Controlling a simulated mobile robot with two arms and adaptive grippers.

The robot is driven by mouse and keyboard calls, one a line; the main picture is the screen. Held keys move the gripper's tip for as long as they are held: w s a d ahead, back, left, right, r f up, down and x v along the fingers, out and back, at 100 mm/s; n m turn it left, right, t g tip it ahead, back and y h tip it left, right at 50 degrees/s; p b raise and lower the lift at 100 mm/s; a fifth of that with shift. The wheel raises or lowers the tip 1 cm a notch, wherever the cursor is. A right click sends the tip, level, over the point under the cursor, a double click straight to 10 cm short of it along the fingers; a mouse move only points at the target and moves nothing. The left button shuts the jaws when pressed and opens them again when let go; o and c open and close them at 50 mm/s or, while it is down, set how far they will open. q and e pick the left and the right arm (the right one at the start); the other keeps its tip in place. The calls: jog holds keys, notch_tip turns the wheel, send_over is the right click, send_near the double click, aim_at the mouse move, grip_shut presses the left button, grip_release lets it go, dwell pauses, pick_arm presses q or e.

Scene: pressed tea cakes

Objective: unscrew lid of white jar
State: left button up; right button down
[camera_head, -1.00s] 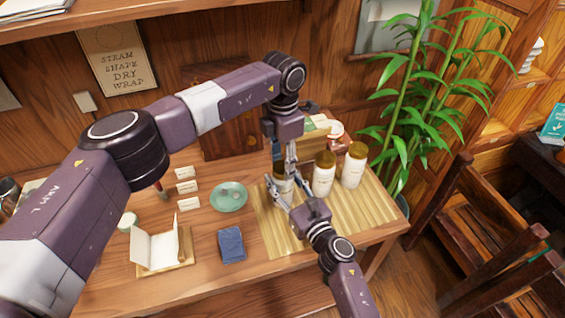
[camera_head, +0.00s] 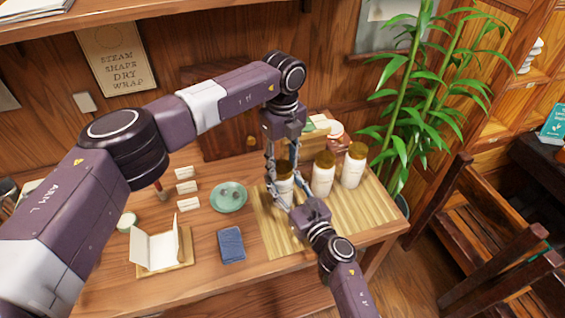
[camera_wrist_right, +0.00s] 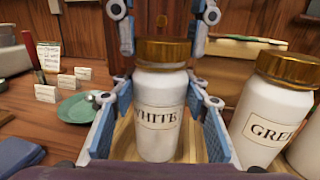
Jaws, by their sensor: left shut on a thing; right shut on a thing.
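The white jar (camera_wrist_right: 160,90), labelled WHITE, stands upright with its gold lid (camera_wrist_right: 163,51) seated on top. In the head view the jar (camera_head: 285,188) is at the left of the jar row, partly hidden by my grippers. My right gripper (camera_head: 291,197) is shut around the jar's body, with a blue-padded finger on each side in the right wrist view (camera_wrist_right: 160,130). My left gripper (camera_head: 283,170) comes down from above and is shut on the lid, its fingers at the lid's two sides.
A second gold-lidded jar (camera_head: 323,177), its label starting GREE, and a third jar (camera_head: 353,167) stand close at the right on the bamboo mat (camera_head: 275,236). A green plate (camera_head: 229,197), a blue cloth (camera_head: 231,245) and small cards (camera_head: 187,187) lie to the left.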

aim_at(283, 166)
pick_arm(q)
jog(key=n, duration=1)
jog(key=shift+w, duration=0.1)
jog(key=shift+r, duration=0.2)
jog(key=shift+r, duration=0.95)
jog(key=shift+r, duration=2)
pick_arm(e)
jog(key=c, duration=1)
grip_release()
jog(key=shift+c, duration=0.2)
